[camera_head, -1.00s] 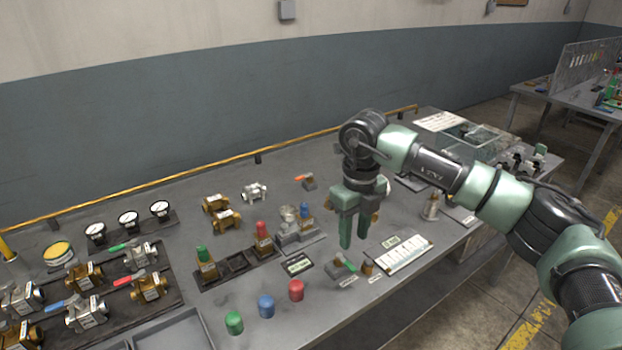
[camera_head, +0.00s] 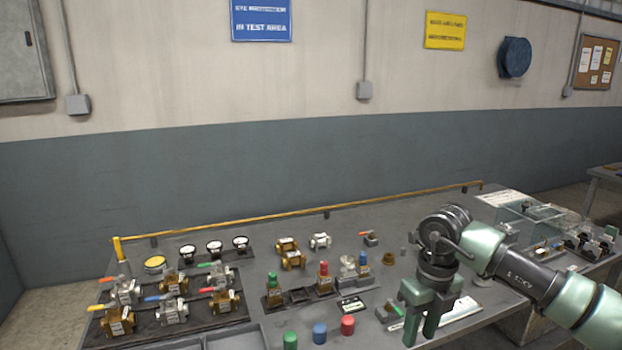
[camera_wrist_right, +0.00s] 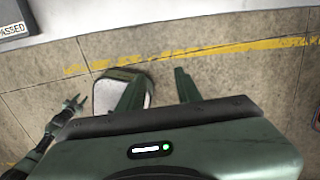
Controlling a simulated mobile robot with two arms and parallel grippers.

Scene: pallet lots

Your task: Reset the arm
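My right gripper (camera_head: 421,328) hangs fingers-down at the front right of the workbench (camera_head: 245,322). Its green fingers are parted with nothing between them. In the right wrist view the same gripper (camera_wrist_right: 155,88) shows two spread fingers above the concrete floor, with a pale rounded object partly behind the left finger. My left gripper (camera_wrist_right: 74,103) shows small at the left of that view, low over the floor, its fingers apart and empty. The left arm is not in the head view.
Valves on a dark tray (camera_head: 205,310) stand at the bench's left. Green, blue and red caps (camera_head: 319,332) line the front edge. A white labelled strip (camera_head: 458,309) lies behind my right gripper. A yellow rail (camera_head: 270,218) runs along the back.

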